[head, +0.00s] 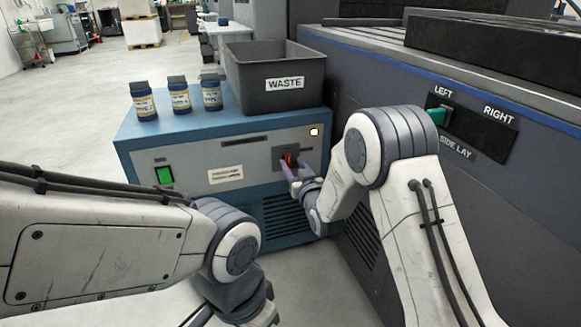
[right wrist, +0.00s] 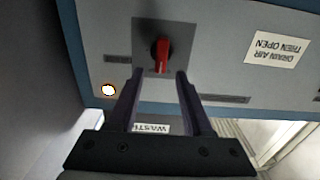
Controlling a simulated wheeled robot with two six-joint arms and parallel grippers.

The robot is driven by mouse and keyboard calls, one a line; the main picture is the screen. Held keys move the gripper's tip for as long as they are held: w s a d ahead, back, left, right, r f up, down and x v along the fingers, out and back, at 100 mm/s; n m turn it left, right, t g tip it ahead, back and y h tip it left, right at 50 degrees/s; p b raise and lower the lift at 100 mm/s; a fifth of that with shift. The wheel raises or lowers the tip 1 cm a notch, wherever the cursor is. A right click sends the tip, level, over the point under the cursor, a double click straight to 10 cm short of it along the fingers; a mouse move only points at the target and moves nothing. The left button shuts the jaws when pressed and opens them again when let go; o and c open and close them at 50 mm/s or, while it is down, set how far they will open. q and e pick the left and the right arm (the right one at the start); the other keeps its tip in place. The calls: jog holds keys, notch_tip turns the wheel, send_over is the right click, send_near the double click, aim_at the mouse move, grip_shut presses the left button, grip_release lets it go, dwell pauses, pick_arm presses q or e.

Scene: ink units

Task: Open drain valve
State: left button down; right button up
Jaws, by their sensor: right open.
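The valve handle (head: 289,158) is a small red lever on a dark grey plate on the front of the blue and grey unit (head: 215,160). In the right wrist view the red handle (right wrist: 161,55) stands lengthwise, in line with my fingers. My right gripper (head: 294,171) is at the front of the plate; in the wrist view its two dark fingers (right wrist: 160,76) are apart, with the handle just beyond the tips and centred between them. Nothing is between the fingers. My left arm crosses the lower left of the head view; its fingers do not show.
A grey WASTE bin (head: 285,97) and several dark bottles (head: 180,96) stand on top of the unit. A lit green switch (head: 164,175) and a white label (right wrist: 276,49) reading DRAIN AIR THEN OPEN are on its front. A large dark machine (head: 470,190) stands close on the right.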

aim_at(288, 161)
jog(key=shift+b+x, duration=0.35)
jog(key=shift+x, duration=1)
grip_shut()
